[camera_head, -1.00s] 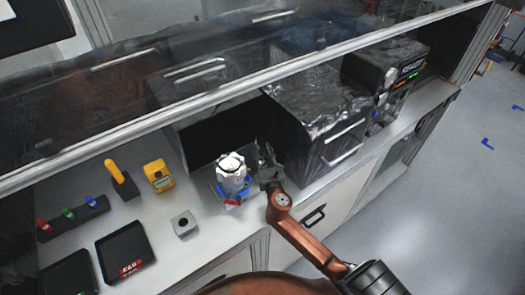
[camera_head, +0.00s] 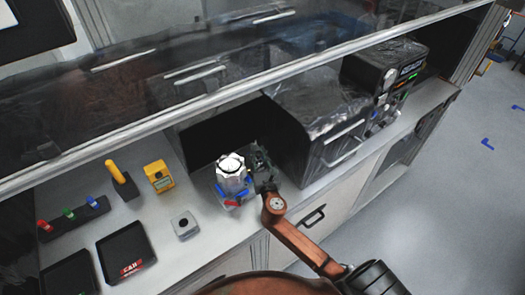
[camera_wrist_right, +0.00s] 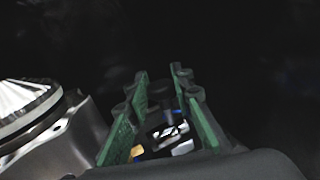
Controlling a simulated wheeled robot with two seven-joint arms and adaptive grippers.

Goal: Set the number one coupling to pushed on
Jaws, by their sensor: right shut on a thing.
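A silver-white machined housing (camera_head: 230,172) stands upright on the worktop with blue fittings and a red part near its base. Its rounded metal edge shows at the left in the right wrist view (camera_wrist_right: 30,115). My right gripper (camera_head: 260,162) is at the housing's right side. In the right wrist view its green-padded fingers (camera_wrist_right: 168,108) are shut around a small dark and metallic part (camera_wrist_right: 168,132), apparently a coupling at the housing. No number is readable on it, and its seating is hidden. My left gripper is not in view.
A dark-covered box (camera_head: 318,120) stands close right of the gripper. A grey button box (camera_head: 185,225), a yellow meter (camera_head: 158,177), a yellow-handled tool (camera_head: 121,180), a colored-peg rack (camera_head: 72,218) and black trays (camera_head: 125,252) lie left. A rail (camera_head: 250,88) crosses above.

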